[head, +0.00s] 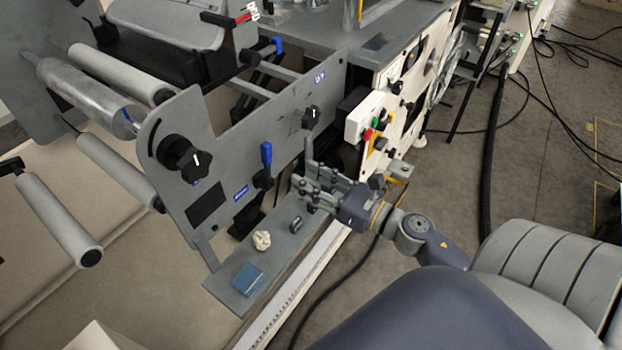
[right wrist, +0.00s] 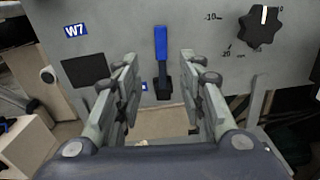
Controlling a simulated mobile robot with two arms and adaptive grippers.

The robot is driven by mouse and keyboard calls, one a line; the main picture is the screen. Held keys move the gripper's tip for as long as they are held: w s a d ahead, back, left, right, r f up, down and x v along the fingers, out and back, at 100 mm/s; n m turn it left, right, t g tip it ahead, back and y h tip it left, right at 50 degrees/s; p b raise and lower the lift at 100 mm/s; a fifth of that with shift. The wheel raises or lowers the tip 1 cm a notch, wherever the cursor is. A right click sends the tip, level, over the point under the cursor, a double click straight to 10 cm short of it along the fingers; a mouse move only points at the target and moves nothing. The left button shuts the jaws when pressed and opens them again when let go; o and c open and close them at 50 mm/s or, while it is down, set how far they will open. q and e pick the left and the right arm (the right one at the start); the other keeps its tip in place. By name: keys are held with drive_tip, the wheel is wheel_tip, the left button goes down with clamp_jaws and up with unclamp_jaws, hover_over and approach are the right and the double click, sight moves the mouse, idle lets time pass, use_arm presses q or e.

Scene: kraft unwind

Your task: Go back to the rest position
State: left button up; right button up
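My right gripper (head: 304,187) is in front of the grey machine panel, above a narrow grey shelf. In the right wrist view my right gripper (right wrist: 158,75) is open, its two fingers apart with nothing between them. A blue-handled lever (right wrist: 162,62) on the panel stands upright beyond the fingertips and shows between them; in the head view the lever (head: 266,160) is left of the gripper, and the two look apart. My left gripper is not in view.
The shelf (head: 222,283) holds a blue block (head: 248,279), a crumpled beige piece (head: 262,240) and a small dark item (head: 296,225). Black knobs (head: 184,158) stick out of the panel. Rollers (head: 60,220) are at left. Cables lie on the floor (head: 540,130) at right.

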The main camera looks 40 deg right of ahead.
idle(0.4)
drive_tip(key=s+d+f+m+g+h, duration=0.2)
drive_tip(key=f+m, duration=0.5)
drive_tip(key=f, duration=0.4)
drive_tip(key=s+d+f+m+g+h+p, duration=0.1)
drive_tip(key=s+d+f+m+g+h, duration=0.15)
drive_tip(key=f+m, duration=0.65)
drive_tip(key=s+d+f+m+g+h, duration=0.1)
drive_tip(key=s+f+m+h, duration=0.3)
drive_tip(key=f, duration=0.9)
drive_tip(key=s+a+f+m+g+y, duration=0.1)
drive_tip(key=s+a+f+m+g, duration=0.1)
drive_tip(key=s+f+m, duration=0.35)
drive_tip(key=s+a+f+m+g+y, duration=0.1)
drive_tip(key=s+a+f+m+g, duration=0.15)
drive_tip(key=s+f, duration=0.45)
drive_tip(key=s+a+f+m+g, duration=0.3)
drive_tip(key=s+f+m, duration=0.1)
drive_tip(key=s, duration=0.4)
drive_tip(key=s+a+f+m+g+p, duration=0.1)
drive_tip(key=s+a+f+m+g, duration=0.2)
drive_tip(key=s, duration=0.5)
wheel_tip(320, 180, down, 2)
drive_tip(key=shift+s+a+f+m, duration=0.2)
drive_tip(key=shift+s+m, duration=0.1)
drive_tip(key=shift+m, duration=0.5)
drive_tip(key=shift+c, duration=0.4)
